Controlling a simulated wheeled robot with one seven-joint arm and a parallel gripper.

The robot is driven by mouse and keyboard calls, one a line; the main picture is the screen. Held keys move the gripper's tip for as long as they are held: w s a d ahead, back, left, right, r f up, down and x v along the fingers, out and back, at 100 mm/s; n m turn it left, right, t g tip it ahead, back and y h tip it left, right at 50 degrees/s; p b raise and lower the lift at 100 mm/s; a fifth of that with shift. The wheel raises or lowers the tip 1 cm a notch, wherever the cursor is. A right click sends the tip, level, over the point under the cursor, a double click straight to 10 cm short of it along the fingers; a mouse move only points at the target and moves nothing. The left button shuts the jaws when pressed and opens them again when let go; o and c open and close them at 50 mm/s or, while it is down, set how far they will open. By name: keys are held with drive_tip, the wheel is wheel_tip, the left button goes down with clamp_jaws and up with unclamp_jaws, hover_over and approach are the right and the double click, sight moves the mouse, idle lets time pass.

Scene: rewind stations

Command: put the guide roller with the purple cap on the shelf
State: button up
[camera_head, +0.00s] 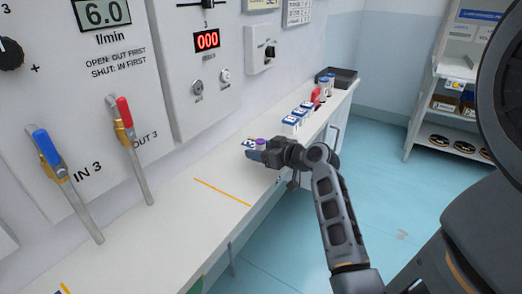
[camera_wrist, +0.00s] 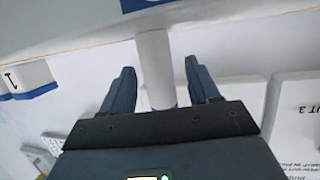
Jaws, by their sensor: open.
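The guide roller is a white cylinder. Its purple cap (camera_head: 261,142) shows just behind my gripper (camera_head: 254,153) in the head view, over the white bench; the arm hides most of the rest. In the wrist view the white roller (camera_wrist: 153,62) stands between the two open fingers of my gripper (camera_wrist: 160,82), with a gap visible on each side. A purple-blue edge shows at its end near the palm. A white shelf unit (camera_head: 440,118) stands across the room at the right in the head view.
The long white bench (camera_head: 170,228) runs along the wall. Several white-and-blue items (camera_head: 291,124), a red object (camera_head: 316,96) and a dark tray (camera_head: 338,77) lie farther along it. Valves with a blue handle (camera_head: 47,146) and a red handle (camera_head: 125,110) stand at the left. Blue floor lies between bench and shelf unit.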

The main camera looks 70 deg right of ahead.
drive_tip(key=b+v, duration=0.1)
drive_tip(key=v, duration=1.1)
drive_tip(key=shift+r, duration=0.1)
